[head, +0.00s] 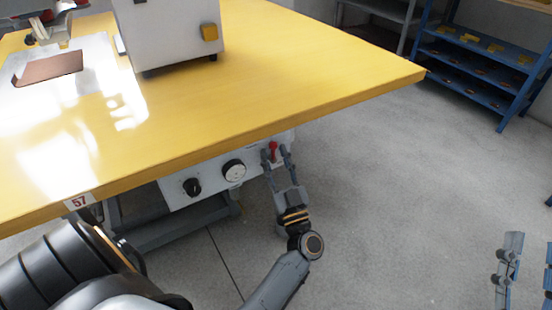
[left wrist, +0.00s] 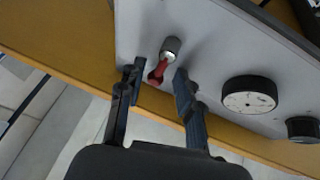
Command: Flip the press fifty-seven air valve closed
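The press table is yellow and carries a "57" label (head: 79,201) on its front edge. Below the edge is a white control panel (head: 212,178) with the air valve, whose red lever (head: 273,151) also shows in the left wrist view (left wrist: 157,72), angled out from a dark round valve body (left wrist: 171,48). My left gripper (head: 276,160) is open at the panel. In the left wrist view its fingertips (left wrist: 158,71) stand on either side of the lever; I cannot tell whether they touch it. My right gripper (head: 530,262) is partly in view at the lower right, its fingers apart and empty.
A white-faced gauge (head: 234,171) and a black knob (head: 192,187) sit left of the valve on the panel. A white machine (head: 172,32) stands on the tabletop (head: 290,60). Blue shelving (head: 480,65) is at the back right. Grey floor right of the table is clear.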

